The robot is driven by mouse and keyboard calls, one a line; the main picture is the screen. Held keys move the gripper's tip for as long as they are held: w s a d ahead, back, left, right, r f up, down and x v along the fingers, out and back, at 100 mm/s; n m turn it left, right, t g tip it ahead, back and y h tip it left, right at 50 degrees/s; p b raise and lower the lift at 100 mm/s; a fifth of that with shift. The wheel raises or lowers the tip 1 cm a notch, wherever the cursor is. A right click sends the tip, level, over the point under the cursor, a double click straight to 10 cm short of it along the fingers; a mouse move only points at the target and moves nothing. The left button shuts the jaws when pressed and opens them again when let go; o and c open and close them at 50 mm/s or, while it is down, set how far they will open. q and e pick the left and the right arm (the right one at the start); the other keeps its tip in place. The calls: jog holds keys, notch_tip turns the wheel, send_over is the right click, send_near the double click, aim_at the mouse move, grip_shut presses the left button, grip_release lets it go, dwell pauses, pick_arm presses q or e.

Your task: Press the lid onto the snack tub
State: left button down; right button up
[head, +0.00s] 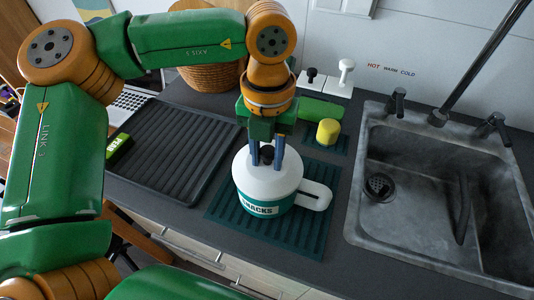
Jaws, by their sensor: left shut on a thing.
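The snack tub (262,208) is white with a teal "SNACKS" label and a white loop handle on its right side. It stands upright on a dark teal ribbed mat (300,230). The white lid (250,171) with a dark knob covers the top of the tub. My left gripper (267,160) points down from above, its blue fingers shut on the lid's knob. I cannot tell from this angle whether the lid is fully seated or slightly raised. My right gripper is not in view.
A grey sink (385,222) with tap and handles lies right. Behind the tub are a yellow cylinder (327,132), a green block (320,108) and white fixtures (326,82). A black ribbed tray (172,150) lies left, with a wicker basket (212,76) behind.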

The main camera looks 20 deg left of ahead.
pick_arm(q)
grip_release()
dwell(0.4)
jog(key=shift+r, duration=0.1)
notch_tip(320, 180, up, 7)
jog(key=p, duration=0.5)
jog(key=shift+c, duration=0.2)
grip_shut()
jog(key=shift+f, duration=0.3)
dwell(1.2)
